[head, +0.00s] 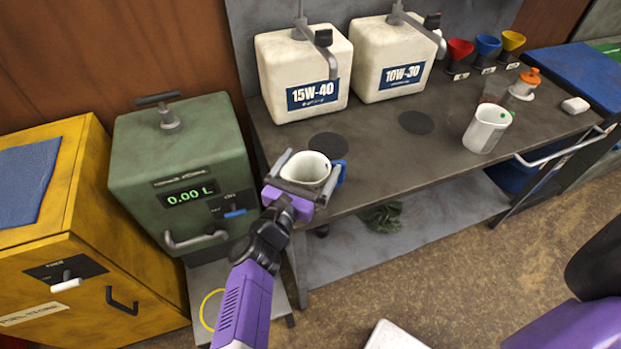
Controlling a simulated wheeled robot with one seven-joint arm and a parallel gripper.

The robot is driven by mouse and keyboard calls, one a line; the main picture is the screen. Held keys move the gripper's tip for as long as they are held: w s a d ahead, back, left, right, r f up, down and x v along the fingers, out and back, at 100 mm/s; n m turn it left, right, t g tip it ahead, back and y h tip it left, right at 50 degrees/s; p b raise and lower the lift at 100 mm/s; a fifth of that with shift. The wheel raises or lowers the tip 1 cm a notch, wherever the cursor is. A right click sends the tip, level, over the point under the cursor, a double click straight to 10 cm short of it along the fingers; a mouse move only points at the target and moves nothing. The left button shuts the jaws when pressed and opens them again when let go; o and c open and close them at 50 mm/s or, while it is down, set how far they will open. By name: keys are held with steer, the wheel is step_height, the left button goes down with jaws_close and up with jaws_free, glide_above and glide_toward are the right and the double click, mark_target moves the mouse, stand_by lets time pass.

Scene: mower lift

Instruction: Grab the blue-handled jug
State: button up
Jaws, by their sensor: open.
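The white jug with the blue handle (341,173) stands at the front left edge of the dark workbench. Its open mouth faces up and its handle points right. My gripper (307,168) comes in from the front with its jaws open. One grey finger is on the left of the jug and the other is on the right, between the body and the handle as seen here. I cannot tell whether the fingers touch it. The jug's lower body is hidden by the gripper.
A second white jug (487,129) with a green mark stands further right on the workbench (390,165). Oil containers labelled 15W-40 (303,75) and 10W-30 (392,60) stand behind. A green dispenser reading 0.00 L (180,165) and yellow cabinet (75,235) are left.

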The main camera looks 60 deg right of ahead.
steer(key=c, duration=1.7)
steer(key=shift+c, duration=0.4)
steer(key=shift+r, duration=0.1)
